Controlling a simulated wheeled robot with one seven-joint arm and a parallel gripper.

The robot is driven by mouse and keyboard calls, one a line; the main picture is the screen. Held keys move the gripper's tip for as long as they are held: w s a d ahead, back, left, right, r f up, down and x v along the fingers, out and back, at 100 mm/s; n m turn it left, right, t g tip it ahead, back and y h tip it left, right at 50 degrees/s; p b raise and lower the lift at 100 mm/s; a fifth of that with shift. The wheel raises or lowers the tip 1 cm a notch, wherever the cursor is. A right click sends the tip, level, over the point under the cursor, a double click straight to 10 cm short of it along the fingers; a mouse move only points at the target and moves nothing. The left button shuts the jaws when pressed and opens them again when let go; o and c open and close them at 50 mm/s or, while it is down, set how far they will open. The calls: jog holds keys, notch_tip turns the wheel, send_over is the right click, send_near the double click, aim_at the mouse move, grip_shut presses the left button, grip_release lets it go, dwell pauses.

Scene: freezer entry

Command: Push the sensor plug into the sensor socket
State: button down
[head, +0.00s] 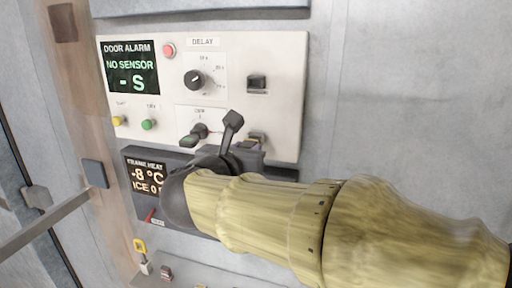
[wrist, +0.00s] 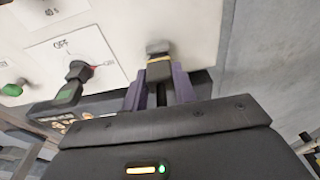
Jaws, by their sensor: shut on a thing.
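The sensor plug, a dark block with a yellow band (wrist: 159,70), sits between the purple fingers of my gripper (wrist: 160,84) in the wrist view. My gripper is shut on it. The plug's front end is up against a grey socket (wrist: 157,48) on the pale panel, apparently the sensor socket; how deep it sits I cannot tell. In the head view my gripper (head: 248,147) is at the panel's lower right, and my arm hides much of it. The door alarm display (head: 132,68) reads "NO SENSOR".
A knob with a green-tipped handle (head: 194,136) is close left of my gripper. The delay knob (head: 195,79) and a dark switch-like fitting (head: 257,83) are above. A frame heat display (head: 147,180) is below. The wall to the right (head: 410,110) is bare.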

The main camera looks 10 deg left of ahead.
jog(key=shift+s+b, duration=0.25)
jog(key=shift+b, duration=0.3)
dwell(0.6)
jog(key=shift+s+a+b, duration=0.15)
jog(key=shift+s+b, duration=0.45)
jog(key=shift+s, duration=0.85)
jog(key=shift+s+a+b, duration=0.1)
jog(key=shift+s+b, duration=0.5)
jog(key=shift+s, duration=0.8)
jog(key=shift+w, duration=0.1)
